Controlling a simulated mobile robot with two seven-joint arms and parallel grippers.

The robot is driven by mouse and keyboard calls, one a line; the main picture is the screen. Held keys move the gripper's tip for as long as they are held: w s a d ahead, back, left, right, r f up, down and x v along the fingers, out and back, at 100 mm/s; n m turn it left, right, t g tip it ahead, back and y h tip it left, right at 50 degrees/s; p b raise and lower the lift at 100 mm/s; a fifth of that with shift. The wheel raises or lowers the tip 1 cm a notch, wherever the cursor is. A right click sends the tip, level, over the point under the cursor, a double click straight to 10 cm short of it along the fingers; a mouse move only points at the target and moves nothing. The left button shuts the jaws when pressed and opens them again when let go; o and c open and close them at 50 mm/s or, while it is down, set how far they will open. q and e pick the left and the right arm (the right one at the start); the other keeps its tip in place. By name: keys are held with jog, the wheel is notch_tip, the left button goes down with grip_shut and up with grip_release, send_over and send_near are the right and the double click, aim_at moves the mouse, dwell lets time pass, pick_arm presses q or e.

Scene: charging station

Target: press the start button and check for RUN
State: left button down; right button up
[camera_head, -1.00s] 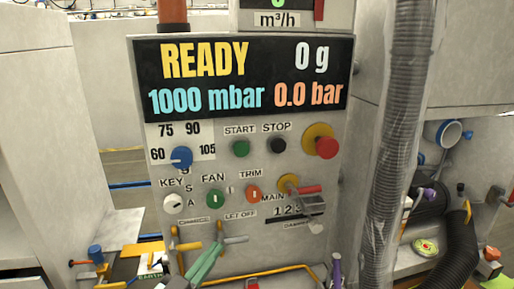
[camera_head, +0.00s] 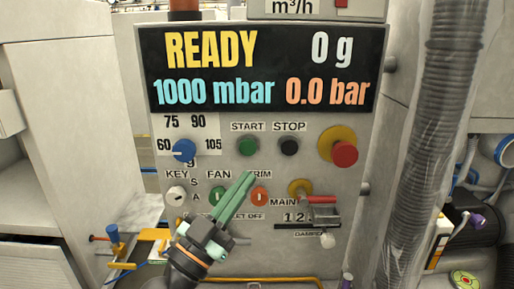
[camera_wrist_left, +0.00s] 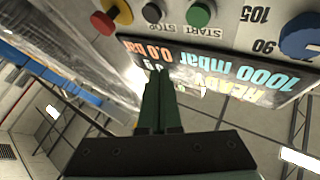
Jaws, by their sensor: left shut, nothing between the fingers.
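The green start button (camera_head: 247,146) sits under the START label on the grey panel, left of the black stop button (camera_head: 289,147). The display (camera_head: 262,68) above reads READY, 0 g, 1000 mbar and 0.0 bar. My left gripper (camera_head: 247,177) is shut and empty, its green fingers pointing up, with the tips just below the start button in the picture. I cannot tell their distance from the panel. In the left wrist view the panel appears upside down, with the start button (camera_wrist_left: 197,15) above the shut fingers (camera_wrist_left: 157,80). My right gripper is not in view.
A red button (camera_head: 345,154) on a yellow base sits to the right. The blue dial (camera_head: 184,150), key switch (camera_head: 176,196), fan knob (camera_head: 217,196) and trim knob (camera_head: 259,196) surround my gripper. A grey ribbed hose (camera_head: 432,140) hangs right of the panel.

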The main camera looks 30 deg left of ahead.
pick_arm(q)
jog(key=shift+r, duration=0.1)
dwell(0.3)
jog(key=b, duration=0.1)
send_near(255, 145)
notch_tip(255, 145, up, 3)
jog(key=w+d, duration=0.2)
jog(key=d, duration=0.1)
jog(key=shift+w+a, duration=0.65)
jog(key=shift+w, duration=0.3)
jog(key=shift+w+b, duration=0.1)
jog(key=shift+b, duration=0.2)
dwell(0.8)
jog(key=shift+w+a, duration=0.2)
jog(key=shift+w, duration=0.05)
jog(key=shift+w+a+b, duration=0.2)
jog(key=shift+w+b, duration=0.1)
jog(key=shift+w, duration=0.15)
dwell(0.8)
jog(key=shift+s+d, duration=0.1)
jog(key=shift+s, duration=0.05)
jog(key=shift+s+d+p, duration=0.3)
jog(key=shift+s, duration=0.35)
